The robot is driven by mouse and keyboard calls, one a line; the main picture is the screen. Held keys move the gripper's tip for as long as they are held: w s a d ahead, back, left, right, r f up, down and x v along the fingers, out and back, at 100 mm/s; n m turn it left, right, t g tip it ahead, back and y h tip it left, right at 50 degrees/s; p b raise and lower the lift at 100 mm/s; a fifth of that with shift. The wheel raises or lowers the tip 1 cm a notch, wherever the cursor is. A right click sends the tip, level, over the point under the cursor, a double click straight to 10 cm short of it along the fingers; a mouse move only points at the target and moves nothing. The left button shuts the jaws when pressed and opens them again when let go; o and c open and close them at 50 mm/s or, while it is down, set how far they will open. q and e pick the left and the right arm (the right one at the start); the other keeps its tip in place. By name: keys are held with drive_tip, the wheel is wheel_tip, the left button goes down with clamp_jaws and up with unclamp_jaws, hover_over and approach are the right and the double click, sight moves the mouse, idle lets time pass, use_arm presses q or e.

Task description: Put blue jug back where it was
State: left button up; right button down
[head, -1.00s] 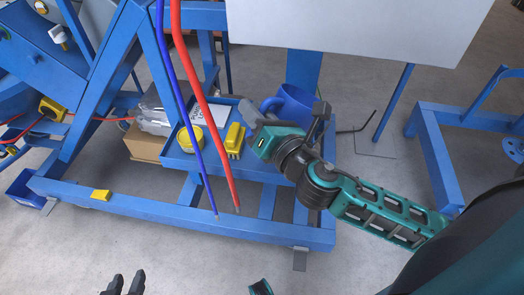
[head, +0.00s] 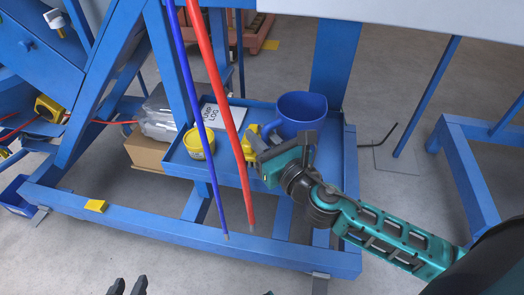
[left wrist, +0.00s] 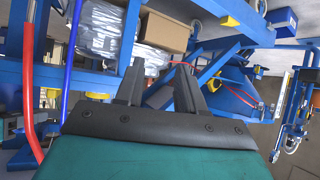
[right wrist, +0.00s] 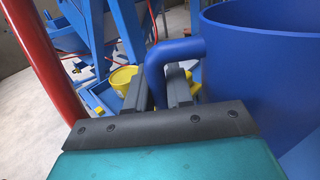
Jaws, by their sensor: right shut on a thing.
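The blue jug (head: 300,112) is upright at the right end of the blue tray shelf (head: 233,180), near its back edge. Whether its base touches the tray is hidden. My right gripper (head: 280,150) is at the jug's front left, shut on its handle. In the right wrist view the curved handle (right wrist: 158,65) passes between the fingers (right wrist: 165,88), with the jug's wall (right wrist: 265,70) filling the right side. My left gripper (head: 129,285) is at the bottom edge of the head view. In the left wrist view its fingers (left wrist: 160,75) are apart and empty.
A yellow tub (head: 199,144), a yellow part (head: 252,142) and a paper log share the tray. A red hose (head: 226,100) and a blue hose (head: 202,120) hang in front, left of my right gripper. A cardboard box (head: 150,152) is left of the tray.

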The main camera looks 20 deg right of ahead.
wheel_tip(320, 180, down, 3)
drive_tip(key=shift+r+b, duration=0.1)
drive_tip(key=shift+b, duration=0.65)
drive_tip(key=c, duration=1)
unclamp_jaws()
